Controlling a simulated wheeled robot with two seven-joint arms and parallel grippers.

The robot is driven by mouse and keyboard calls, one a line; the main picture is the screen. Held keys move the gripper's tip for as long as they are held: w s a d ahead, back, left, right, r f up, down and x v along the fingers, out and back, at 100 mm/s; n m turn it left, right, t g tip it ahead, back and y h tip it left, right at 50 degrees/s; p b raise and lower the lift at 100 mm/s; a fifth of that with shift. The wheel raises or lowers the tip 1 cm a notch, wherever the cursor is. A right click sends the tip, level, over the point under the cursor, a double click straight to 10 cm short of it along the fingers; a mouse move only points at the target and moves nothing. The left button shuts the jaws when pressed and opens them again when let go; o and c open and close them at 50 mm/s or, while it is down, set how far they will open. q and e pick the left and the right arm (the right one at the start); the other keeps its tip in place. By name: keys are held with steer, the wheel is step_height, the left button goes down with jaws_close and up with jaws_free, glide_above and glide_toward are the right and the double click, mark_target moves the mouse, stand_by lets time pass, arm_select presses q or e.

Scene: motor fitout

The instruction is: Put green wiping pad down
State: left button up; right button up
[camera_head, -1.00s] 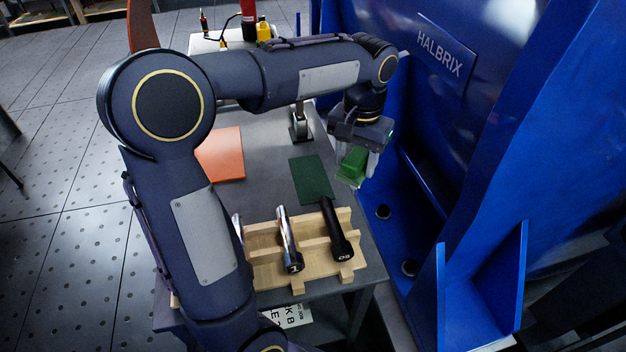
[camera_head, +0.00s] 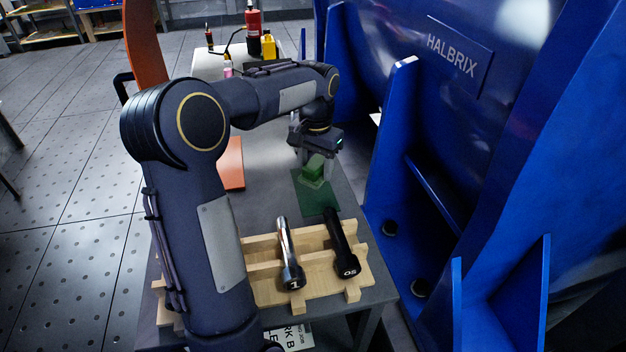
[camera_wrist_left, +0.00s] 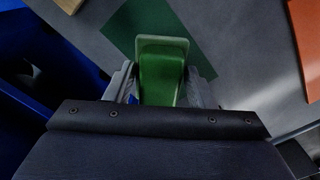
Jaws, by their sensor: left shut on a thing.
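The green wiping pad (camera_head: 313,169) is a block with a lighter green base, held in my left gripper (camera_head: 314,178). In the left wrist view the pad (camera_wrist_left: 162,72) sits between the two fingers of my left gripper (camera_wrist_left: 162,88), which are shut on it. A flat dark green mat (camera_head: 316,200) lies on the grey table, under and in front of the pad. The mat also shows beyond the pad in the wrist view (camera_wrist_left: 122,38). I cannot tell whether the pad touches the mat. My right gripper is not in view.
A wooden rack (camera_head: 322,283) holds a chrome tool (camera_head: 289,255) and a black tool (camera_head: 341,245) at the table's near end. An orange sheet (camera_head: 234,165) lies left of the mat. The blue HALBRIX machine (camera_head: 480,130) stands close on the right.

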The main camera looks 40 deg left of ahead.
mark_target(313, 177)
arm_select(q)
steer(key=shift+a+f, duration=0.2)
steer(key=shift+f, duration=0.1)
steer(key=f, duration=0.1)
steer(key=f+b, duration=0.1)
steer(key=shift+a+f, duration=0.2)
steer(key=shift+f, duration=0.1)
steer(key=shift+w+f, duration=0.1)
steer(key=shift+f, duration=0.25)
steer(key=shift+f+b, duration=0.1)
steer(key=shift+b, duration=0.2)
steer(key=o, duration=0.9)
step_height(313, 177, up, 12)
steer(key=p, duration=0.4)
steer(key=shift+p, duration=0.4)
